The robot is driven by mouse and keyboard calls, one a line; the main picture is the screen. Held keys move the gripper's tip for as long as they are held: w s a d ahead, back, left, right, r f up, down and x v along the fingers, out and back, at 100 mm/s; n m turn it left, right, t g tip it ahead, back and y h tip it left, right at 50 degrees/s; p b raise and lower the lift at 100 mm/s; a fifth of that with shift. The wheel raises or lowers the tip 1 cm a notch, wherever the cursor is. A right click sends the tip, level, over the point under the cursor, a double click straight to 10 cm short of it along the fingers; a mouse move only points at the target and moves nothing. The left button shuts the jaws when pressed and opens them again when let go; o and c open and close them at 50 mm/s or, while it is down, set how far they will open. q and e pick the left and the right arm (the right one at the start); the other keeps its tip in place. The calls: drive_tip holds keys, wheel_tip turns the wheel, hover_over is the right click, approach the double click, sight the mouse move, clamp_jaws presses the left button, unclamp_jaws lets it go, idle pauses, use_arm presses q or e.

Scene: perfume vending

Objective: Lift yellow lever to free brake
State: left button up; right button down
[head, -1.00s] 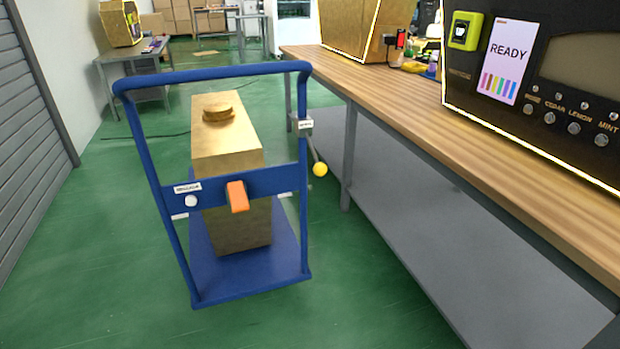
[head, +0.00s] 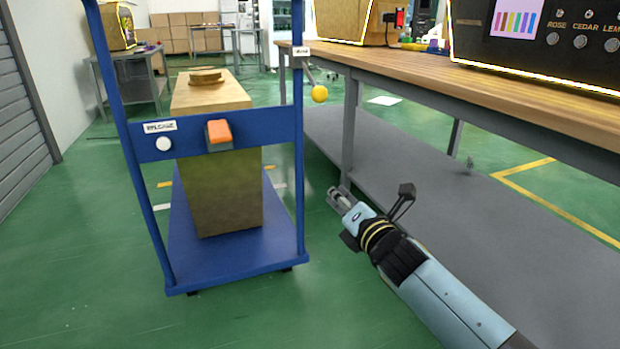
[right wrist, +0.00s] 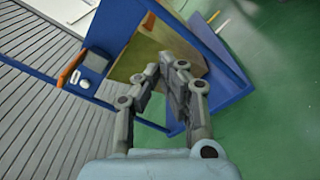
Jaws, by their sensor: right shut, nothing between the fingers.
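The yellow ball knob (head: 320,94) sits on the end of a grey lever rod that slants down from the right post of the blue cart (head: 225,265). A small white label (head: 301,51), too blurred to read surely, is at the rod's top. My right gripper (head: 338,197) is shut and empty, below and slightly right of the knob, apart from it. The right wrist view shows its closed fingers (right wrist: 166,69) in front of the cart; I cannot make out the yellow knob there. My left gripper is not in view.
The cart carries a tall gold block (head: 225,190); its crossbar has an orange handle (head: 219,132) and white button (head: 163,144). A wooden-topped workbench (head: 440,85) with a grey lower shelf (head: 400,145) stands right. Green floor is clear between cart and bench.

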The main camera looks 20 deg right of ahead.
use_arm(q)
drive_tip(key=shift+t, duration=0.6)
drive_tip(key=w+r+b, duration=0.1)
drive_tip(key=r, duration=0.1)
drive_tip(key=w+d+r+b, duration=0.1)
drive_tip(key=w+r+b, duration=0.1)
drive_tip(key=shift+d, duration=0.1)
use_arm(e)
drive_tip(key=w+a+r+n+t+y, duration=0.1)
drive_tip(key=w+a+r+n+t, duration=0.1)
drive_tip(key=r+n, duration=0.5)
drive_tip(key=shift+w+r+t+y, duration=0.3)
drive_tip(key=shift+w+r+t, duration=0.2)
drive_tip(key=shift+w+r, duration=0.2)
drive_tip(key=shift+a, duration=0.1)
drive_tip(key=x, duration=1)
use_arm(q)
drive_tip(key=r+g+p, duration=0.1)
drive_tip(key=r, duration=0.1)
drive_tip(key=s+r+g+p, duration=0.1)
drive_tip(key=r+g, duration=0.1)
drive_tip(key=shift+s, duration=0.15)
use_arm(e)
drive_tip(key=r, duration=0.1)
drive_tip(key=s+d+r, duration=0.1)
drive_tip(key=s+r, duration=0.1)
drive_tip(key=shift+d, duration=0.3)
